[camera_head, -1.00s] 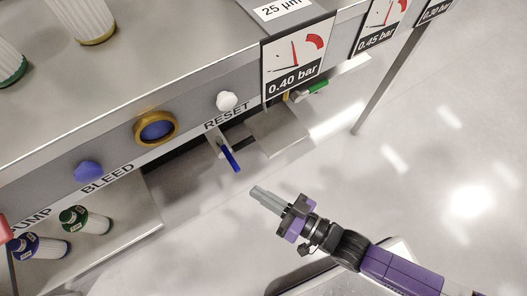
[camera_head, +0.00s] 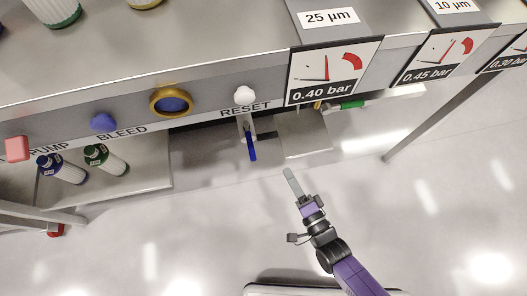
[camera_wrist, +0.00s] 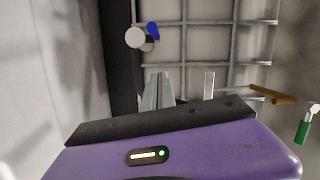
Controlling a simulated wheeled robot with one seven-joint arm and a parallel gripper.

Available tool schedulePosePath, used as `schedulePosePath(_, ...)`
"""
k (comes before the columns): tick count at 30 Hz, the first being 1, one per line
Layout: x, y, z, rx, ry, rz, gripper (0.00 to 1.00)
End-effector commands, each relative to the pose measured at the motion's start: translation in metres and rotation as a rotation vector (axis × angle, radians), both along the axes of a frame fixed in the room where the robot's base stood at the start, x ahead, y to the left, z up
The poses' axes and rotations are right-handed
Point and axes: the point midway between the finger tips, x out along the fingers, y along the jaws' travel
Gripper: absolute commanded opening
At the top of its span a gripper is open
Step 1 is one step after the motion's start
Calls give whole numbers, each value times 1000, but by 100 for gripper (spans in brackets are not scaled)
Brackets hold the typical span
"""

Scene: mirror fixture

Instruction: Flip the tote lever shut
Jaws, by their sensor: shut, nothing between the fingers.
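A lever with a blue handle (camera_head: 251,147) hangs down on a grey bracket under the RESET label. A second lever with a green handle (camera_head: 352,104) sits farther right, below the 0.40 bar gauge, its handle pointing right. I cannot read which of them is the tote's. My gripper (camera_head: 290,178) is shut and empty, below and right of the blue handle, apart from both levers. In the wrist view its fingers (camera_wrist: 156,92) point up the picture; the blue handle (camera_wrist: 153,30) shows beyond them, the green handle (camera_wrist: 303,131) far right.
Above the levers run a white RESET knob (camera_head: 244,93), a gold-ringed blue button (camera_head: 171,102) and a red button (camera_head: 17,149). Gauge plates (camera_head: 334,72) hang from the bench edge. Bottles (camera_head: 105,160) stand on the lower left shelf. A table leg (camera_head: 440,113) slants at right. The floor is open.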

Motion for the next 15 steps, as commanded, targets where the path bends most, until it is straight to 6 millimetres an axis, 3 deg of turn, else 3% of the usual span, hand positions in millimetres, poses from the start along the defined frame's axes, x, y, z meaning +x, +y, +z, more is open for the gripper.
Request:
schedulePosePath(7,11,7,-2,1,-3,2,0)
schedulePosePath(15,52,31,-6,1,-3,2,0)
